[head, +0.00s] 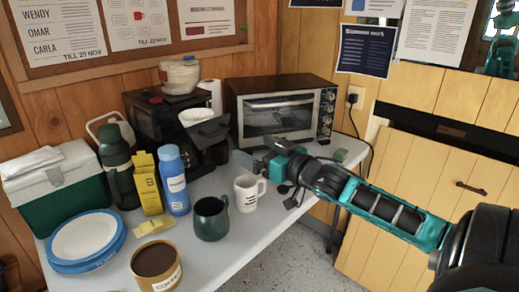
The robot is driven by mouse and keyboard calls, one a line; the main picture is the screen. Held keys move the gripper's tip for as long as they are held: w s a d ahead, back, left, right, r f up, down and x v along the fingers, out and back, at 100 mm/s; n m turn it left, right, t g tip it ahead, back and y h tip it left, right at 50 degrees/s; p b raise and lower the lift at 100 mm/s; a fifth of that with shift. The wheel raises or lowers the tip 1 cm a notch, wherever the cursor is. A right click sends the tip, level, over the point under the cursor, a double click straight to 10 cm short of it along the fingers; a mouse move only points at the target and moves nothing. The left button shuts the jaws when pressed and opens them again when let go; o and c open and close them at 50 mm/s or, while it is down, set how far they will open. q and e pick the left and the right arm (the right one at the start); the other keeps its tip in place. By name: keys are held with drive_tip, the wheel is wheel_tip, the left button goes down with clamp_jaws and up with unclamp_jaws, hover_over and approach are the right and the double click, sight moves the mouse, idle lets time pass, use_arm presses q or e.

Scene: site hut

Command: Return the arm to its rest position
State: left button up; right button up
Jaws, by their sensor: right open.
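My right arm reaches in from the right edge, over the right part of the table (232,262). My right gripper (258,162) is open, pointing left, with nothing seen between its fingers. It shows just in front of the toaster oven (285,112) and above and behind a white mug (246,196) with dark lettering. Whether the fingers touch the table or the oven I cannot tell. My left gripper is not in view.
A coffee maker (150,122) stands left of the oven. A dark green mug (211,220), blue bottle (174,180), yellow carton (147,184), tin (156,268), plates (85,243) and cooler (58,188) crowd the table's left. Open floor (298,262) lies to the right.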

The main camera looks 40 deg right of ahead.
drive_tip(key=shift+s, duration=0.2)
idle(0.5)
drive_tip(key=s+a+f+g+p, duration=0.15)
drive_tip(key=s+a+f, duration=0.25)
drive_tip(key=f, duration=0.5)
drive_tip(key=s+a+f+g+p, duration=0.1)
drive_tip(key=s+a+f+g, duration=0.1)
drive_tip(key=s+a+f, duration=0.45)
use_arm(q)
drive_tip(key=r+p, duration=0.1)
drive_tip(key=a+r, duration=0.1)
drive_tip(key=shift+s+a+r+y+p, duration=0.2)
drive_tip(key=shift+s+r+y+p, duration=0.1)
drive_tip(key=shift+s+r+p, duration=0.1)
use_arm(e)
drive_tip(key=s+a+f+n+g, duration=0.1)
drive_tip(key=s+a+f+g, duration=0.1)
drive_tip(key=a+f, duration=0.3)
drive_tip(key=s+a+f+g, duration=0.1)
drive_tip(key=s+a+f, duration=0.4)
drive_tip(key=a, duration=0.3)
drive_tip(key=shift+f+n+g+y, duration=0.3)
drive_tip(key=shift+n+g+y, duration=0.05)
drive_tip(key=shift+n+y, duration=0.05)
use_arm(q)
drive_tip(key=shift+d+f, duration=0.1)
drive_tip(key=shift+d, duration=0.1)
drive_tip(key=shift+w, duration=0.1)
